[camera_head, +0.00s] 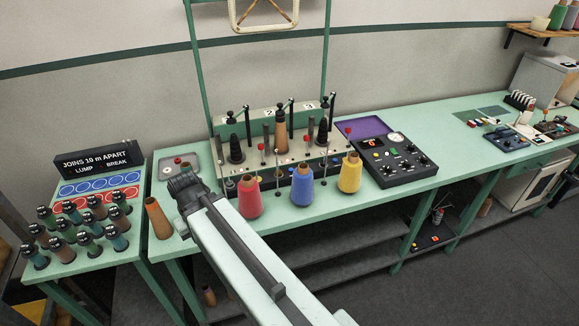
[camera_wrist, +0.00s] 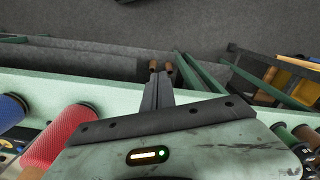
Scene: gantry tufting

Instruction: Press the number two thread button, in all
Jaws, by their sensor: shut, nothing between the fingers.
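A tufting machine (camera_head: 282,150) stands on the green bench in the head view. A white plate marked 2 (camera_head: 269,113) is at its back above the middle brown cone (camera_head: 281,135). A plate marked 3 (camera_head: 309,107) is to its right. Small parts line the machine's front, but I cannot make out which is the number two button. My gripper (camera_wrist: 157,92) is shut and empty in the wrist view, pointing over the bench's front edge toward the floor. It is not clearly visible in the head view, where my arm crosses the bench left of the red cone.
Red (camera_head: 250,197), blue (camera_head: 302,187) and yellow (camera_head: 350,174) cones stand before the machine. A black control box (camera_head: 394,160) is to its right. A brown cone (camera_head: 157,219) stands left of my arm. A side table (camera_head: 80,262) holds several dark spools. The floor ahead is open.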

